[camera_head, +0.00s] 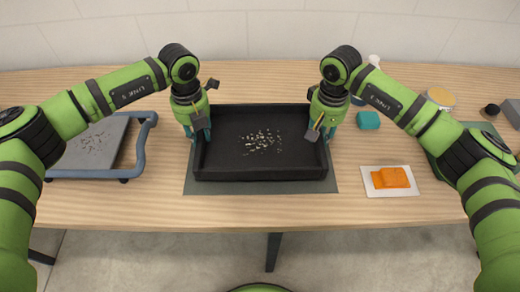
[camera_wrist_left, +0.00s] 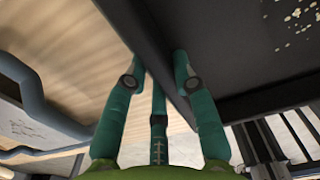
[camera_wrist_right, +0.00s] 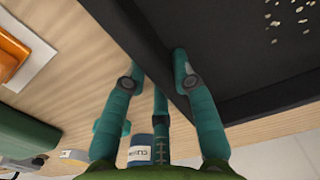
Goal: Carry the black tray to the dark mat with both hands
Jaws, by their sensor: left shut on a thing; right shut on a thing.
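The black tray (camera_head: 225,160) is in the middle of the table, over the dark mat (camera_head: 262,188). The mat shows along the tray's front and sides. Pale bits (camera_head: 262,142) lie scattered on the tray floor. My left gripper (camera_head: 199,135) is shut on the tray's left wall, which also shows between the fingers in the left wrist view (camera_wrist_left: 160,60). My right gripper (camera_head: 322,132) is shut on the right wall, seen between the fingers in the right wrist view (camera_wrist_right: 155,50). I cannot tell whether the tray rests on the mat or hangs just above it.
At left stands a grey board in a blue frame (camera_head: 140,150) with bits on it. At right are an orange thing on a white plate (camera_head: 390,180), a teal block (camera_head: 369,120), a round tin (camera_head: 440,97) and a green mat or board (camera_head: 436,168). The table's front strip is clear.

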